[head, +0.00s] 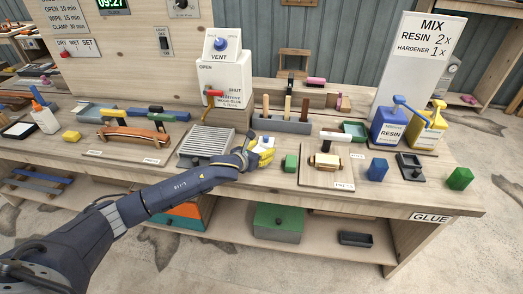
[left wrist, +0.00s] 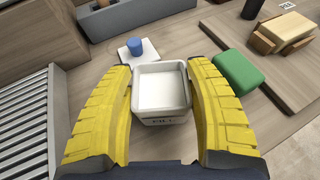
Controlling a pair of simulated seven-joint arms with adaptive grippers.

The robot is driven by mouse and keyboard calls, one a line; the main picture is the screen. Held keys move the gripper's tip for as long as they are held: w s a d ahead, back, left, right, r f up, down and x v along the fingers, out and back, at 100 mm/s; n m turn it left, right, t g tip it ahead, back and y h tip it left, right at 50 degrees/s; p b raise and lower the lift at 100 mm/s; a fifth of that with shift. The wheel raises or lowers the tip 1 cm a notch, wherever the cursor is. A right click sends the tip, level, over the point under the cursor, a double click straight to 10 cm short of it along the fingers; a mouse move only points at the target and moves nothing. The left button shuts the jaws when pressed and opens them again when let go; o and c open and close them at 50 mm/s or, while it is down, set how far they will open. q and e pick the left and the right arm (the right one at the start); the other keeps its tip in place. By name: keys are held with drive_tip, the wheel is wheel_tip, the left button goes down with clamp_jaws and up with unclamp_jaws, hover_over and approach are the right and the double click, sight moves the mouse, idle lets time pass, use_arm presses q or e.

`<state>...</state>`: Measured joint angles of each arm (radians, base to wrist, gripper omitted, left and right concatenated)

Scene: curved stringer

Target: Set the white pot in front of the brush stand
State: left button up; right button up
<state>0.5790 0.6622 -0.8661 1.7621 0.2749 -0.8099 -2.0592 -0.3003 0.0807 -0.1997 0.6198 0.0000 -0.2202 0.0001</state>
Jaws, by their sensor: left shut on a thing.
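The white pot (left wrist: 162,88) is a square, open-topped, empty-looking container with lettering on its near side. It sits between the two yellow fingers of my left gripper (head: 262,153), which are shut on it from left and right. In the head view the hand mostly hides the pot. The brush stand (head: 283,125) is a grey block with upright wooden-handled brushes, just behind my left gripper. Its grey body also shows at the top of the left wrist view (left wrist: 125,17). I cannot tell whether the pot touches the bench. My right gripper is not in view.
A grey slatted rack (head: 205,143) lies left of the hand. A green block (head: 290,163) and a wooden board (head: 326,177) with a clamped piece are to the right. A small blue cylinder (left wrist: 134,46) stands on a pale square beyond the pot. The VENT box (head: 222,80) stands behind.

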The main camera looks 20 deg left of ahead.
use_arm(q)
drive_tip(key=o, duration=1.3)
drive_tip(key=shift+s+r, duration=0.1)
drive_tip(key=shift+r, duration=0.1)
drive_tip(key=v, duration=1.1)
drive_tip(key=shift+s+a+r, duration=0.1)
drive_tip(key=shift+s+r, duration=0.05)
drive_tip(key=shift+s, duration=0.2)
